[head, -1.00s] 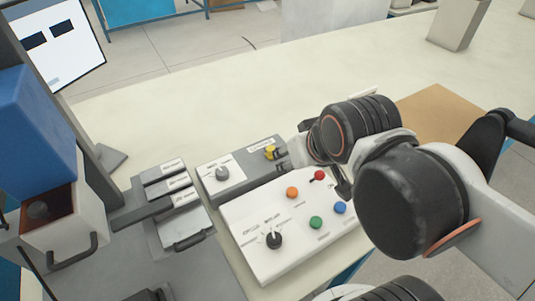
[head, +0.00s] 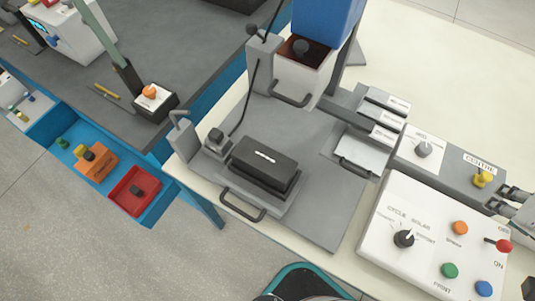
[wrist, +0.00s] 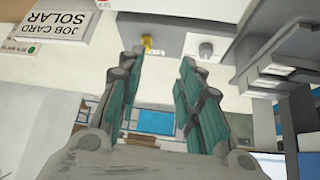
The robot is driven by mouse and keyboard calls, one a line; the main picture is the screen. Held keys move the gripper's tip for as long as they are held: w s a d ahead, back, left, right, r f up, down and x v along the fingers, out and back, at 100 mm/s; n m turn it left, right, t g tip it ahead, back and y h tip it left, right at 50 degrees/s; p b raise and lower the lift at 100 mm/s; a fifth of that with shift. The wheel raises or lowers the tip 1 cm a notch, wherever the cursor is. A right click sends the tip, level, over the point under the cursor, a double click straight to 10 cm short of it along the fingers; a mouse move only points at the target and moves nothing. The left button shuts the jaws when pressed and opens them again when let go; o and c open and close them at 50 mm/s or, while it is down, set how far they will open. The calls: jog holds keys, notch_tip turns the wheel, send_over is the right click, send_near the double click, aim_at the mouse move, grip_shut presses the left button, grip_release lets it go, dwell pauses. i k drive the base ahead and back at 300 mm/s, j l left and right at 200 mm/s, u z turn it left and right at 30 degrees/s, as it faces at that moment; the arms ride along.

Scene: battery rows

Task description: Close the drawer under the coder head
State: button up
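The coder head appears to be the blue block (head: 325,18) at the top of the head view. Under it, a white drawer (head: 296,80) sticks out toward the front. Its dark red inside shows, with a dark knob in it. A dark bar handle (head: 289,96) is on its front. My gripper (head: 503,199) is at the right edge of the head view, beside a yellow knob (head: 482,180) and well to the right of the drawer. In the wrist view my gripper (wrist: 160,62) has its fingers apart with nothing between them.
A black block (head: 264,160) sits on a handled plate in front of the drawer. Labelled slots and a grey handled tray (head: 365,150) are right of it. A white control panel (head: 430,240) with coloured buttons lies near my gripper. A blue open drawer (head: 110,150) is at left.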

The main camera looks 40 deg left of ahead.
aim_at(273, 202)
jog(key=j+u, duration=0.1)
jog(key=u, duration=0.35)
jog(key=k+j+u, duration=0.1)
jog(key=u, duration=0.4)
jog(key=j+u, duration=0.15)
jog(key=u, duration=0.3)
jog(key=j+u, duration=0.15)
jog(key=u, duration=0.3)
jog(key=k+u, duration=0.6)
jog(key=u, duration=0.25)
jog(key=k+l, duration=0.05)
